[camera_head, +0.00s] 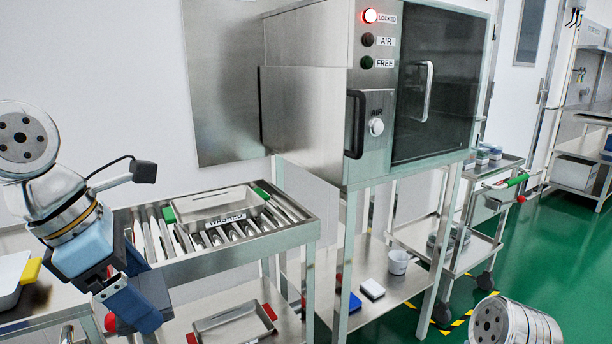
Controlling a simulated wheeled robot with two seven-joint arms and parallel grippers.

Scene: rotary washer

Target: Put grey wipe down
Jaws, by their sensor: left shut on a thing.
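My left gripper (140,305) hangs from the left, low in the picture in front of the roller table's left end, pointing down. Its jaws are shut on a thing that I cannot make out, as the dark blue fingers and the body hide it. A small light grey block-shaped wipe (372,289) lies on the lower shelf under the washer, with a blue one (354,302) next to it. My left gripper is well away from both. My right gripper is out of view; only a link of my right arm shows at the bottom right.
The washer (310,120) has a lit red LOCKED lamp. A WASHED tray (235,205) with green handles sits on the roller table (170,268), another tray (232,325) with red handles below. A white cup (398,262) stands on the lower shelf (385,318). A cart (480,245) stands right.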

